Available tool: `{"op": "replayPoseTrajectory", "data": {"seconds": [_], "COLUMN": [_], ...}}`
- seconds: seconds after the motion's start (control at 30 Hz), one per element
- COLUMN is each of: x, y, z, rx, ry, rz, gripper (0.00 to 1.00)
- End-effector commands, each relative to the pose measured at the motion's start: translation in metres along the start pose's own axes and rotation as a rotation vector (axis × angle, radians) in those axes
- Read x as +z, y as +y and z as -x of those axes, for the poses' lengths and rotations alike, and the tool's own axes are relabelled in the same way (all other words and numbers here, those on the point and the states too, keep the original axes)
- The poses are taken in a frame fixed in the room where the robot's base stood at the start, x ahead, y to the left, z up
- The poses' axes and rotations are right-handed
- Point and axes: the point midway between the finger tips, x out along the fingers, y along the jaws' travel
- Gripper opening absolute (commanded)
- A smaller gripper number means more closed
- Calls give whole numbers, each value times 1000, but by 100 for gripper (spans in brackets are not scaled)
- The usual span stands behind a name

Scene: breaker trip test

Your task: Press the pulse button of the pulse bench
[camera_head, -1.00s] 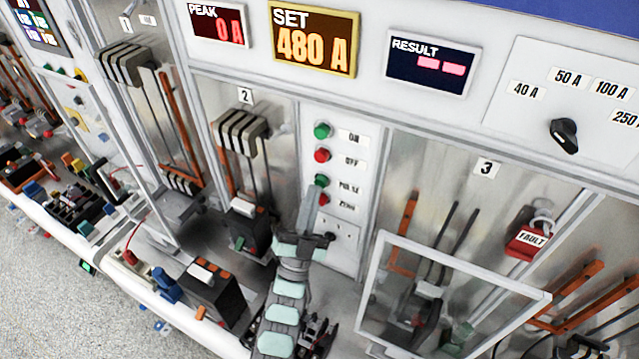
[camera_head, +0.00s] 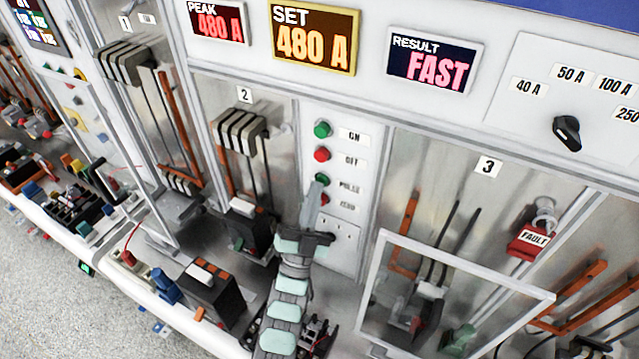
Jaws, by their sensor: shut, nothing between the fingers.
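The pulse bench has a button column (camera_head: 341,225) with ON, OFF, PULSE and ZERO labels. The green pulse button (camera_head: 321,179) is the third from the top, just above my gripper's tip. My gripper (camera_head: 314,195) is shut and empty, pointing up at the panel by the pulse and zero buttons; whether it touches the pulse button I cannot tell. The red zero button is largely hidden behind it. The PEAK display (camera_head: 218,23) reads 480 A, the SET display (camera_head: 313,38) reads 480 A, and the RESULT display (camera_head: 434,63) reads FAST.
A clear framed door (camera_head: 455,263) stands open at bay 3, right of my arm. A red FAULT padlock (camera_head: 529,241) hangs at the right. A dark breaker (camera_head: 212,298) lies on the bench left of my arm. A selector knob (camera_head: 567,131) is at upper right.

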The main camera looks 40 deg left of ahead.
Motion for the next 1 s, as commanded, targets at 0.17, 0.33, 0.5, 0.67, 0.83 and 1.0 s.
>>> {"op": "replayPoseTrajectory", "data": {"seconds": [0.17,0.33,0.5,0.67,0.83,1.0], "x": [0,-2,-7,-10,-10,-11], "y": [0,-2,-8,-10,-10,-11], "z": [0,3,9,12,12,14], "rx": [0,0,-1,-1,-1,0], "ry": [-1,-1,0,1,1,0], "rz": [0,-1,-1,0,0,0], "gripper": [0,0,0,0,0,0]}}
